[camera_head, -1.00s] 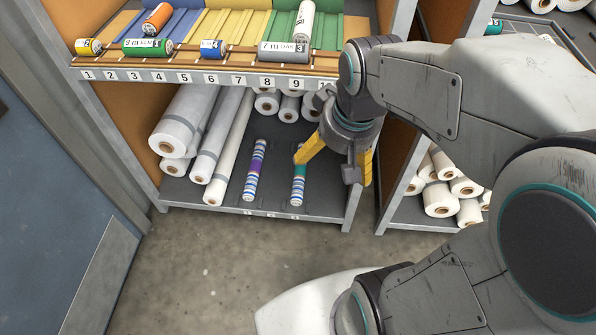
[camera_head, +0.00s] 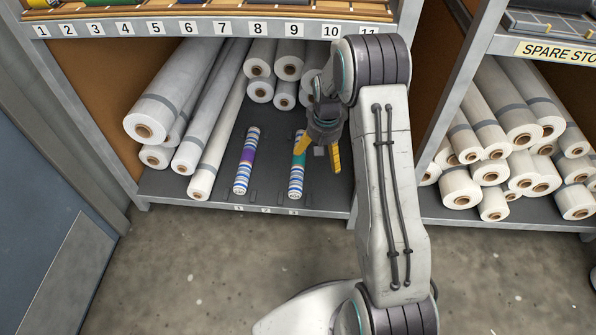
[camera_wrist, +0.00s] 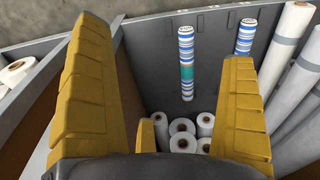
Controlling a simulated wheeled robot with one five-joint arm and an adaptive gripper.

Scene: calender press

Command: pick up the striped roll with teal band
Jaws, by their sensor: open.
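The striped roll with teal band (camera_head: 297,168) lies on the lower shelf in the head view, pointing front to back, in the right one of two striped rolls. In the wrist view it also shows (camera_wrist: 186,62), between my two yellow fingers and beyond them. My gripper (camera_head: 318,158) is open and empty, just right of the teal-banded roll's far part. One finger overlaps that roll in the head view; I cannot tell whether it touches. A similar striped roll with a purple band (camera_head: 246,160) lies to its left; it shows in the wrist view too (camera_wrist: 245,37).
Long grey-white rolls (camera_head: 190,115) lean on the shelf's left side. Several short white rolls (camera_head: 275,75) are stacked at the back. The numbered upper shelf edge (camera_head: 185,27) is overhead. A shelf post (camera_head: 435,100) stands right, with more white rolls (camera_head: 510,150) beyond.

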